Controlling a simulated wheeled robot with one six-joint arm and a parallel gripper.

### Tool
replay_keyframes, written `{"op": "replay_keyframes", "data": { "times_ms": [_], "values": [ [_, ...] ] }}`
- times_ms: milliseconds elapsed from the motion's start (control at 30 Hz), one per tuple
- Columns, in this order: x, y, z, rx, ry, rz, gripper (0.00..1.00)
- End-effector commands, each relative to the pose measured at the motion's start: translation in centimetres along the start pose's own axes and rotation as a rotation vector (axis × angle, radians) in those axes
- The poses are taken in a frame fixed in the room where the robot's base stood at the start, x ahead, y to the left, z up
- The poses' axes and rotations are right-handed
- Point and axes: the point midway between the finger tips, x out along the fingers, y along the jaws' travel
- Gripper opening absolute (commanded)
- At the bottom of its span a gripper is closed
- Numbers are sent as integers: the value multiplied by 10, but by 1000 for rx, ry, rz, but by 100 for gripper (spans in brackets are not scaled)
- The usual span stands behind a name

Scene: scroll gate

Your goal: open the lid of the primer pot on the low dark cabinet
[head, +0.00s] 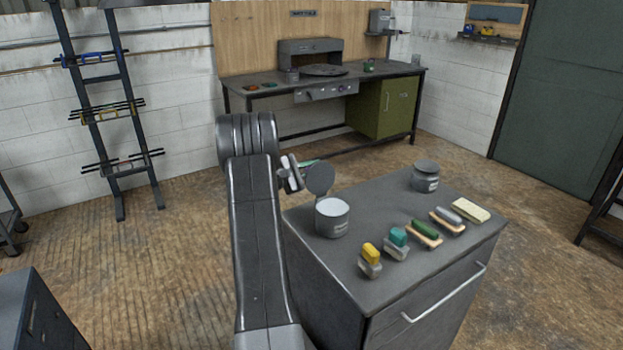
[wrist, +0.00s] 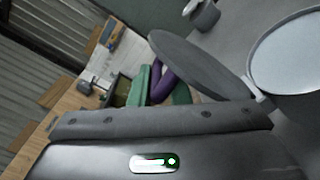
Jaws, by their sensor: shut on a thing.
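The near pot (head: 332,217) stands on the low dark cabinet (head: 390,290), toward its left end. Its label is too small to read. Its round grey lid (head: 320,179) stands tilted up at the far left rim, and a pale surface shows inside. In the wrist view the lid (wrist: 200,62) stands up from the rim of the open pot (wrist: 292,55).
A second, lidded pot (head: 426,177) stands at the cabinet's back. Several brushes or blocks, including a yellow one (head: 370,257) and a green one (head: 425,232), lie along the front. A workbench (head: 330,85) stands at the back wall.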

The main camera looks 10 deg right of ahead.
Motion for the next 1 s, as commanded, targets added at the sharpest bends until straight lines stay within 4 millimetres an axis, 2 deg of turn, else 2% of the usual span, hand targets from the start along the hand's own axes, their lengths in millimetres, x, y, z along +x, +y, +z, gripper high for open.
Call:
{"op": "replay_keyframes", "data": {
  "times_ms": [33, 467, 500, 567, 1000],
  "values": [
    [0, 6, 4, 23, -7, 9, 0],
    [0, 9, 9, 41, -7, 10, 0],
    [0, 9, 9, 41, -7, 10, 20],
    [0, 9, 9, 41, -7, 10, 32],
    [-2, 3, 5, 34, -2, 4, 33]
  ]
}}
